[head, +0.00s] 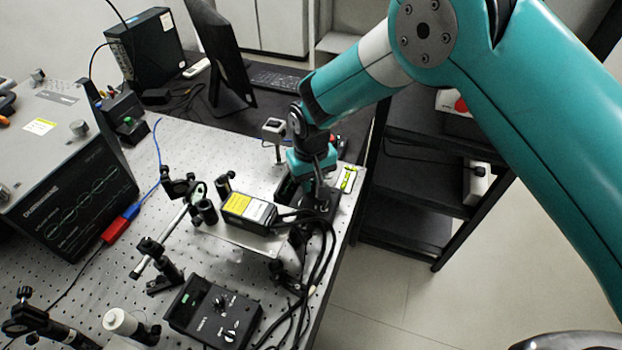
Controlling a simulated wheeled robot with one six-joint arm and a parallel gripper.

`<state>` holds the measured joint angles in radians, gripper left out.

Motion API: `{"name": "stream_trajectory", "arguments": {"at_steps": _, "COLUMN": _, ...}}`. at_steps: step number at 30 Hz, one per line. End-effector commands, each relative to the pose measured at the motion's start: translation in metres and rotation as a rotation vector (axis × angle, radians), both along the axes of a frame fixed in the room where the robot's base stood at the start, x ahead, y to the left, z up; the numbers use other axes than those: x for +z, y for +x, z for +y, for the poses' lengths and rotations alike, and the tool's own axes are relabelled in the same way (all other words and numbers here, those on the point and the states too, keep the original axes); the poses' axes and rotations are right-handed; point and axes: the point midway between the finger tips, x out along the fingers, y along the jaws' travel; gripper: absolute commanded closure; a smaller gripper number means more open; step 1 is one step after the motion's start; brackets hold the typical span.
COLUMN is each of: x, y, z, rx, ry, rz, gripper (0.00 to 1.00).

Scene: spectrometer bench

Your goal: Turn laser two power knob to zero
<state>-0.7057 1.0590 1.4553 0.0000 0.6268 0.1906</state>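My gripper (316,187) points down at the right side of the optical bench, over a dark box (286,190) with a greenish patch. The gripper hides most of that box's top, so I cannot see a knob there. The fingertips are dark and small, and I cannot tell whether they touch anything. A second black control box (186,306) with a small green display lies at the front of the bench. It has two knobs, an upper one (221,301) and a lower one (230,335) with a white mark. I cannot read which box belongs to laser two.
A black laser head (248,211) with a yellow label sits between the boxes. Black cables (328,255) run along the right bench edge. A spectrometer housing (75,185) stands left, a monitor (222,50) behind, a dark shelf (405,215) right. Optical mounts crowd the left-front bench.

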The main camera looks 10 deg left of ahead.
Motion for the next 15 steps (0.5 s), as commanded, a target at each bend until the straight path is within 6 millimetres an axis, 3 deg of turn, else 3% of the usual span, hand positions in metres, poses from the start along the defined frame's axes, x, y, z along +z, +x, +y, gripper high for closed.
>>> {"name": "stream_trajectory", "arguments": {"at_steps": 15, "x": -0.0020, "y": -0.0002, "z": -0.0001, "rx": 0.108, "ry": -0.001, "rz": 0.001, "gripper": 1.00}}
